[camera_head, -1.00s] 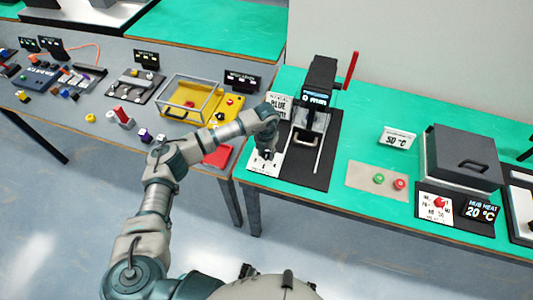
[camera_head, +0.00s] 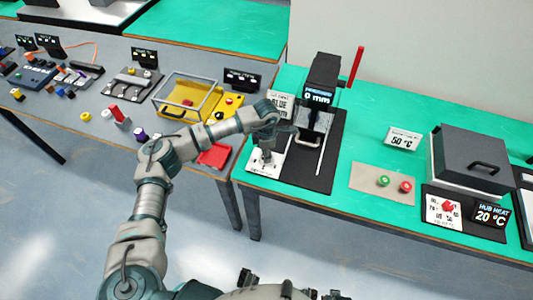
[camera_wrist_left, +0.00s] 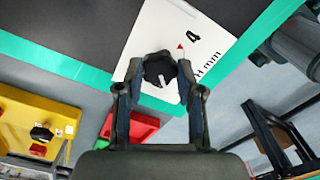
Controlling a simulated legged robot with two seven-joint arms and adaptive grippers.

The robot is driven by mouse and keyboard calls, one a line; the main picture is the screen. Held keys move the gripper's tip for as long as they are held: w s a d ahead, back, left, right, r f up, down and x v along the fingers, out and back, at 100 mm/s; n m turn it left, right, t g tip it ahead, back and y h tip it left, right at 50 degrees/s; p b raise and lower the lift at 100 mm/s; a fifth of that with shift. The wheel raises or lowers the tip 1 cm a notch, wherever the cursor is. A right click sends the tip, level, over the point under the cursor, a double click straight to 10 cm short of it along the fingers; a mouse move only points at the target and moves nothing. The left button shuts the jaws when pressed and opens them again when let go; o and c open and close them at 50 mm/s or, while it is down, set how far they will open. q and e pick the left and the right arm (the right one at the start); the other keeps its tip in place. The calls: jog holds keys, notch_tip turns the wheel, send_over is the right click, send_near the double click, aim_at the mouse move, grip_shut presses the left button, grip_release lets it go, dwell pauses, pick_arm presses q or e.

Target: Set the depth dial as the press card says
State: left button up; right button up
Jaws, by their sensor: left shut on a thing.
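The depth dial (camera_wrist_left: 160,72) is a dark lobed knob with a white pointer line in the left wrist view. It sits on a white scale plate (camera_head: 262,169); a "4", a red triangle and part of "mm" lettering show there. My left gripper (camera_head: 266,158) is over the plate from above, its fingers on both sides of the knob, shut on it; the fingers also show in the left wrist view (camera_wrist_left: 160,95). The press (camera_head: 322,78) has a display reading 0 mm. The press card (camera_head: 280,101) reads "BLUE"; my arm hides its lower lines.
The press has a red lever (camera_head: 356,66) at its right. A beige pad (camera_head: 365,190) with green and red buttons and a grey lidded box (camera_head: 466,150) stand further right. A red tray (camera_head: 214,156) and yellow station (camera_head: 228,106) are on the left table, across a gap.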

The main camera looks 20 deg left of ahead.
pick_arm(q)
jog(key=shift+w+r+m+b, duration=0.15)
jog(key=shift+m+b, duration=0.35)
jog(key=shift+m, duration=1.1)
pick_arm(e)
jog(key=shift+w+a+r, duration=0.1)
jog(key=shift+w+r, duration=0.2)
jog(key=shift+r, duration=0.45)
jog(key=shift+w+r, duration=0.3)
jog(key=shift+r, duration=0.45)
pick_arm(q)
jog(key=o, duration=1.2)
jog(key=shift+c, duration=0.2)
pick_arm(e)
jog(key=shift+w, duration=0.1)
pick_arm(q)
notch_tip(320, 180, up, 12)
jog(key=shift+f, duration=0.2)
